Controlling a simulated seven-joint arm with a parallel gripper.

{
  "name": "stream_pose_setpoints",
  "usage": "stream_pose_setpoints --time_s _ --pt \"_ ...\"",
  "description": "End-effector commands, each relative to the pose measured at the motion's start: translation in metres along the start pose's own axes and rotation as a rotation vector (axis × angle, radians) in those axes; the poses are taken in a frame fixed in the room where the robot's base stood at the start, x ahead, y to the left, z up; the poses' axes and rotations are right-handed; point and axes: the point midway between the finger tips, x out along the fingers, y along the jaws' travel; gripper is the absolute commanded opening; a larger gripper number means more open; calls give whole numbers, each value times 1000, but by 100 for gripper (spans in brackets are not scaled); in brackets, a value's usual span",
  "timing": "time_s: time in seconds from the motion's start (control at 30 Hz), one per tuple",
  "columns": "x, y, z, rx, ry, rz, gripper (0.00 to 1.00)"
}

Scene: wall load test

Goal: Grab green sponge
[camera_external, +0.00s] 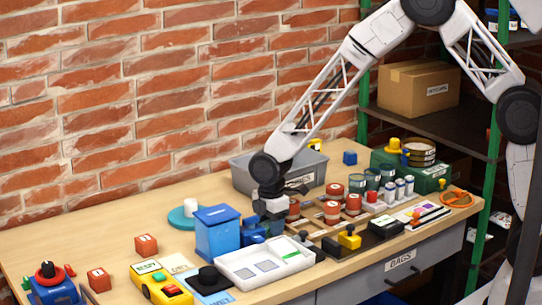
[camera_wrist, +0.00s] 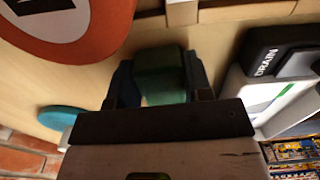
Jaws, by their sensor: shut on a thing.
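The green sponge (camera_wrist: 163,75) is a small dark green block in the wrist view. It sits between the two dark fingers of my gripper (camera_wrist: 160,90), which is shut on it. In the external view my gripper (camera_external: 270,212) is low over the middle of the workbench, beside the blue box and behind the white tray. The sponge cannot be made out in that view. Whether it touches the bench is not clear.
The blue box (camera_external: 217,235) and teal disc (camera_external: 188,220) are left of my gripper. The white tray (camera_external: 235,262) is in front. Red-topped jars (camera_external: 332,210) stand close at right. A black block marked DRAIN (camera_wrist: 280,48) shows in the wrist view. The brick wall is behind.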

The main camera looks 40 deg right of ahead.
Motion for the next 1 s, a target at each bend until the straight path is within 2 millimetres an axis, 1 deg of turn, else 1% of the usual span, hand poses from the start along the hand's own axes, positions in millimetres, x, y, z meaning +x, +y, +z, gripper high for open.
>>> stream_pose_setpoints --time_s 0.2,0.37,0.57,0.8,0.9,1.0 --pt "-3 0 0 0 0 1 24" --pt "-13 0 0 0 1 1 24" --pt "-39 1 0 0 1 2 24" --pt "-75 0 0 0 1 2 24" --pt "-87 0 0 0 1 1 24" --pt "-94 0 0 0 0 1 24"
